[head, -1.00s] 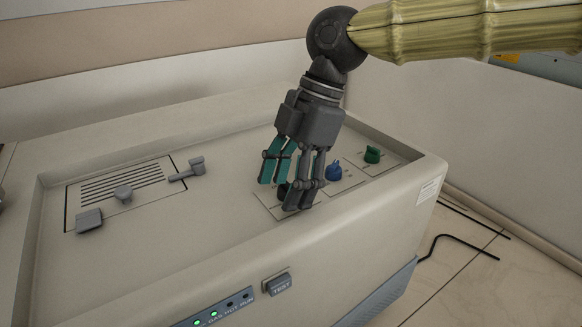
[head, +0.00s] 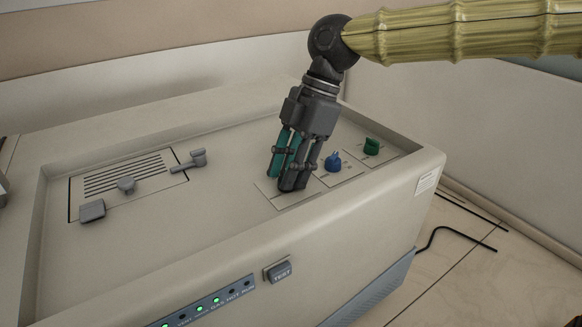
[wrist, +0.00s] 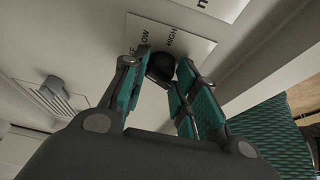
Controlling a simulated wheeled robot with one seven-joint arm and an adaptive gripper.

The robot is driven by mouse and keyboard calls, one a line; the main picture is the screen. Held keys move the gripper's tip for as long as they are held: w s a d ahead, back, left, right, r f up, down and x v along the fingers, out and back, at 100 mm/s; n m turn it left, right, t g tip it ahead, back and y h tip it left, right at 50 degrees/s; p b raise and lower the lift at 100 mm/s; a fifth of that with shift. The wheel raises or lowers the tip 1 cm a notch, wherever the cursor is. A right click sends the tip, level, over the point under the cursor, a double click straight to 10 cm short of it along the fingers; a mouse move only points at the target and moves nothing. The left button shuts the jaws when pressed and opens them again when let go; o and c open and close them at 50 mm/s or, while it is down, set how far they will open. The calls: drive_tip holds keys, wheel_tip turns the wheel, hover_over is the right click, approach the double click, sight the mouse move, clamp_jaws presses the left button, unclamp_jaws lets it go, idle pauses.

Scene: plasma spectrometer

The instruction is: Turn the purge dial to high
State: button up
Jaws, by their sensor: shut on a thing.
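The purge dial (wrist: 160,68) shows in the wrist view as a dark knob on a pale label plate marked LOW and HIGH. My gripper (head: 284,182) points down onto this plate (head: 265,190) in the head view, on the machine's recessed top. Its fingers are closed on the dark knob, one on each side, as the wrist view (wrist: 163,62) also shows. In the head view the fingers hide the knob. I cannot tell which mark the knob points to.
A blue knob (head: 333,161) stands close to the right of my fingers, with a green knob (head: 372,146) beyond it. At left are a vented panel (head: 125,180) and a small lever (head: 190,162). The top between is clear.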

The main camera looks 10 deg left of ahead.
drive_tip(key=shift+r, duration=0.1)
drive_tip(key=m+t+b, duration=0.1)
drive_tip(key=m, duration=0.1)
drive_tip(key=m+t+y+b, duration=0.1)
drive_tip(key=m+b, duration=0.1)
drive_tip(key=m, duration=0.1)
drive_tip(key=shift+s, duration=0.1)
drive_tip(key=m+t+b, duration=0.1)
drive_tip(key=m, duration=0.2)
drive_tip(key=m+t+b, duration=0.1)
drive_tip(key=m, duration=0.1)
drive_tip(key=shift+s+r+m+b, duration=0.15)
drive_tip(key=shift+m+b, duration=0.25)
drive_tip(key=m+t, duration=0.1)
drive_tip(key=m, duration=0.1)
drive_tip(key=shift+r+m, duration=0.1)
drive_tip(key=shift+m, duration=0.3)
drive_tip(key=shift+r+m+t, duration=0.1)
drive_tip(key=shift+m+t, duration=0.3)
drive_tip(key=shift+m, duration=0.4)
drive_tip(key=shift+s+m+t+h+p, duration=0.15)
drive_tip(key=shift+m+t+h+p, duration=0.15)
drive_tip(key=shift+m+p, duration=1)
drive_tip(key=shift+p, duration=0.15)
drive_tip(key=shift+f, duration=0.3)
